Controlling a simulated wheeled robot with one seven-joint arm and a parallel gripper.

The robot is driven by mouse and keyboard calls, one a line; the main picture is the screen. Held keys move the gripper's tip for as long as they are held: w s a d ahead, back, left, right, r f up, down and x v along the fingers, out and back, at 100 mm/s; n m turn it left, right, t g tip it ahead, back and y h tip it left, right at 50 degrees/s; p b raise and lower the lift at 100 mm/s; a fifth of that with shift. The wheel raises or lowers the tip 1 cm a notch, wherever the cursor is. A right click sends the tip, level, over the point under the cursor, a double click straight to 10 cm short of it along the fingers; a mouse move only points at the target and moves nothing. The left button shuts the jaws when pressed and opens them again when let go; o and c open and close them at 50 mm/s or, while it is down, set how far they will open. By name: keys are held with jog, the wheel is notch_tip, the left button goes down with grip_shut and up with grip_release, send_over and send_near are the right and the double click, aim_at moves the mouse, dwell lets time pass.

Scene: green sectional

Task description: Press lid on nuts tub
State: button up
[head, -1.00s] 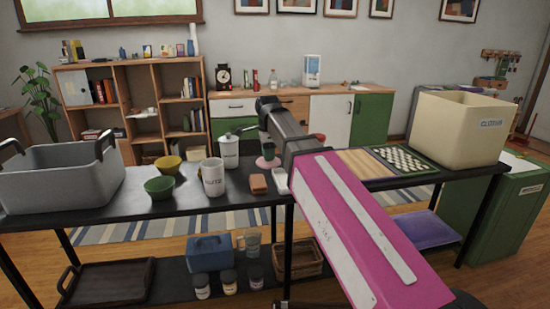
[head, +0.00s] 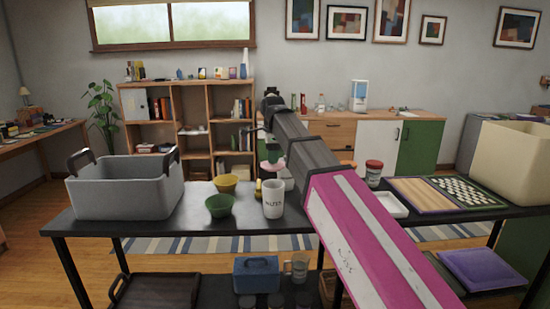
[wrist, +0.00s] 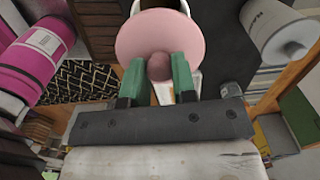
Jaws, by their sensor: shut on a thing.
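My gripper (wrist: 158,78) is shut on the dull pink knob of a round pink lid (wrist: 138,35) in the wrist view. The lid (head: 270,170) also shows in the head view, hanging below the arm's end. A white tub with dark lettering (head: 272,200), seemingly the nuts tub, stands upright on the black table, its rim just below the lid in the picture. I cannot tell whether the lid is over or behind it. In the wrist view a white-rimmed dark opening (wrist: 160,4) shows past the lid's far edge, partly covered by it.
A green bowl (head: 219,206) and a yellow bowl (head: 226,183) stand left of the tub. A grey crate (head: 125,195) is further left. A red-lidded jar (head: 373,173) and a white tray (head: 391,205) are to the right. A white cylinder (wrist: 275,28) shows in the wrist view.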

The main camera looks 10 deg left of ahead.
notch_tip(320, 180, down, 6)
dwell(0.6)
jog(key=shift+f, duration=0.55)
dwell(2.7)
jog(key=o, duration=1.5)
jog(key=shift+c, duration=0.2)
jog(key=shift+r, duration=0.15)
jog(key=shift+r, duration=3.35)
